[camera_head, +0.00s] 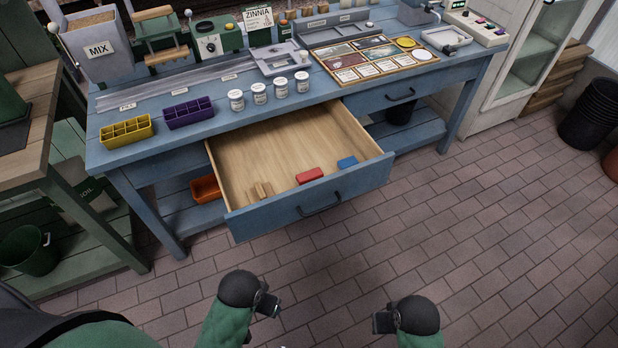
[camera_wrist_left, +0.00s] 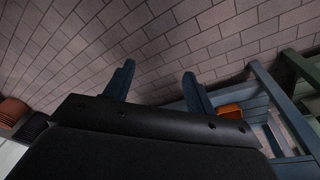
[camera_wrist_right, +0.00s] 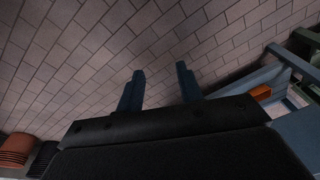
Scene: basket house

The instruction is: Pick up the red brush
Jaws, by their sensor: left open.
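A small red block-like thing (camera_head: 309,175), which may be the red brush, lies in the open drawer (camera_head: 250,158) of the blue workbench in the head view. Its fine shape is too small to tell. A blue block-like thing (camera_head: 347,163) lies to its right, and small tan wooden pieces (camera_head: 263,190) lie to its left. My left gripper (camera_head: 268,304) is in front of the drawer, over the floor; its fingers stand apart and empty in the left wrist view (camera_wrist_left: 158,88). My right gripper (camera_head: 380,322) is further right, also apart and empty in the right wrist view (camera_wrist_right: 160,86).
The workbench (camera_head: 180,140) carries a yellow tray (camera_head: 126,132), a purple tray (camera_head: 188,113), several white jars (camera_head: 259,93) and a board of cards (camera_head: 372,58). An orange bin (camera_head: 206,188) sits on the shelf below. A wooden table (camera_head: 30,110) stands at left.

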